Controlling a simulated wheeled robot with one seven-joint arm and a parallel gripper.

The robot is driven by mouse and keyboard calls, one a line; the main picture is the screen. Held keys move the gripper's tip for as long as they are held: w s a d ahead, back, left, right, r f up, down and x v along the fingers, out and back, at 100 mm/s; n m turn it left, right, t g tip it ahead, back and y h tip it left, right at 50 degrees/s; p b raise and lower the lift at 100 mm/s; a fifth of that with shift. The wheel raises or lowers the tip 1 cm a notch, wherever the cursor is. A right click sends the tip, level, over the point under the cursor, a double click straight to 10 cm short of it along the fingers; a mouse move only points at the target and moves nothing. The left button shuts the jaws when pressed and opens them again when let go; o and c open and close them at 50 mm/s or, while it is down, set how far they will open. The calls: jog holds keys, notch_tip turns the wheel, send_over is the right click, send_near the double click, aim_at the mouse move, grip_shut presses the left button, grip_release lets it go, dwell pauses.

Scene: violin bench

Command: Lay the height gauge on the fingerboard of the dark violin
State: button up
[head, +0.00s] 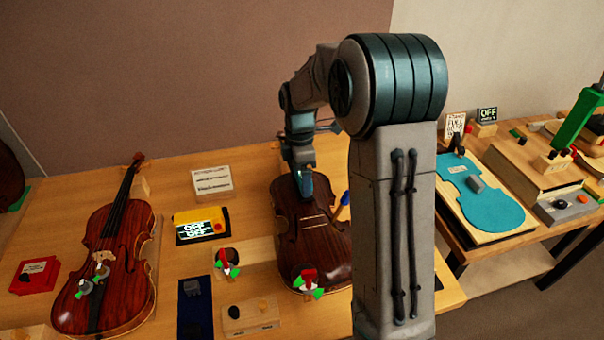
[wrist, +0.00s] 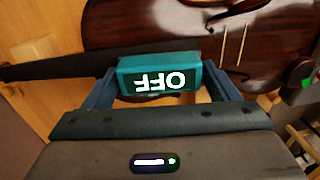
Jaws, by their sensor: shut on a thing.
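My gripper (head: 301,172) is shut on the height gauge, a teal block with a lit display reading "OFF", seen upside down in the wrist view (wrist: 160,75). The jaws (wrist: 158,88) hold it at both ends. The dark violin (head: 318,258) lies on the bench under my gripper. I cannot tell whether the gauge touches the fingerboard. My arm hides the violin's neck in the head view.
A redder violin (head: 125,240) lies at the left. Between them are a yellow box with a lit display (head: 212,220), a white card (head: 212,181) and small clamps (head: 227,263). Another clamp (head: 306,281) sits on the dark violin's lower end. A blue handle (head: 343,205) is right of my gripper.

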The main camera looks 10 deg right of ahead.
jog(key=shift+f, duration=0.45)
jog(key=o, duration=0.9)
jog(key=shift+r, duration=0.1)
jog(key=r, duration=0.4)
jog(key=w+r+b, duration=0.1)
jog(key=r, duration=0.8)
jog(key=shift+w+r, duration=0.25)
jog(key=shift+r, duration=0.1)
jog(key=s+f+m+t, duration=0.1)
jog(key=s+m, duration=0.5)
jog(key=s, duration=0.2)
jog(key=s+f+m+t, duration=0.2)
jog(key=s+m, duration=0.4)
jog(key=s, duration=0.3)
jog(key=s+f+m+t, duration=0.1)
jog(key=s+f+m, duration=0.1)
jog(key=s+m, duration=0.4)
jog(key=shift+s+d, duration=0.1)
jog(key=shift+s, duration=1.25)
